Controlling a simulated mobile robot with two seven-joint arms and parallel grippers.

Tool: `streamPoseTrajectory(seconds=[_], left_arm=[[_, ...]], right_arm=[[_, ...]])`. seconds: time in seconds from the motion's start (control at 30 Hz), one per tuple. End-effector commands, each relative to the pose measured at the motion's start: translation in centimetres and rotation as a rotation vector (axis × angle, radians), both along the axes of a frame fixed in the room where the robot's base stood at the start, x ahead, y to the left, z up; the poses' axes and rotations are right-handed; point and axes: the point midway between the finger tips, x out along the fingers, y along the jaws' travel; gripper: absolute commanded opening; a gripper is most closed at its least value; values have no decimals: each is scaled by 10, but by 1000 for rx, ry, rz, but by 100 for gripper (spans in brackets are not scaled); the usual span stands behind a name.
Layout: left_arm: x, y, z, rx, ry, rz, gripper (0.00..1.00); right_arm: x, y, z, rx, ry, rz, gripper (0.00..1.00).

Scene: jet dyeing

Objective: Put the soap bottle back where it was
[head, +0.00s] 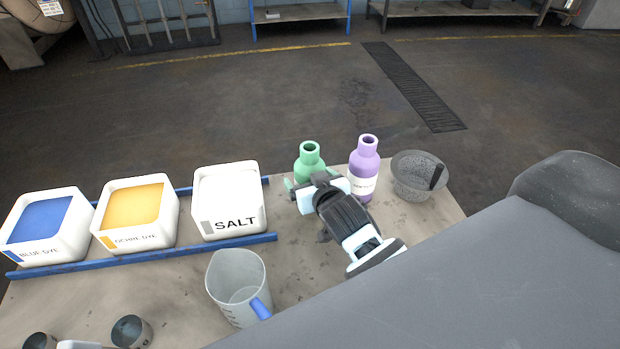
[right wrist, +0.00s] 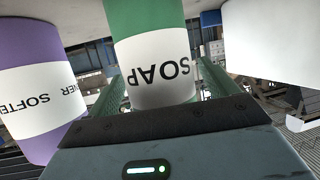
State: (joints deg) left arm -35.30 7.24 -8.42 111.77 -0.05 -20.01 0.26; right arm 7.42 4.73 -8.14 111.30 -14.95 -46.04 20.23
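The green soap bottle (head: 309,158) stands upright near the far edge of the table, between the salt tub and the purple softener bottle (head: 364,166). In the right wrist view the soap bottle (right wrist: 152,65) shows its SOAP label upside down. My right gripper (head: 318,184) is at the bottle, and its fingers (right wrist: 163,85) lie on either side of it, very close. I cannot tell whether they press on it. The gripper hides the bottle's lower part in the head view.
The salt tub (head: 230,205), ochre dye tub (head: 138,218) and blue dye tub (head: 45,225) stand between blue rails at left. A clear jug (head: 236,285) is in front. A grey mesh basket (head: 415,178) stands right of the softener. Metal cups (head: 131,331) sit at lower left.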

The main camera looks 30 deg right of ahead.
Motion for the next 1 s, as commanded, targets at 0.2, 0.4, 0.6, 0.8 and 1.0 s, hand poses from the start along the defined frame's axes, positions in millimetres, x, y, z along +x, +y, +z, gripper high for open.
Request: streamPoseTrajectory(seconds=[0.2,0.4,0.6,0.8,1.0], left_arm=[[0,0,0,0,0,0,91],[0,0,0,0,-1,0,91],[-3,0,-4,-1,10,0,91],[-5,0,-5,-1,16,0,91],[-7,-1,-8,-2,22,-1,91]], right_arm=[[0,0,0,0,0,0,85],[-6,1,5,0,1,0,85],[-31,3,15,1,2,1,85],[-64,6,29,0,2,0,85],[-92,9,41,1,2,0,85]])
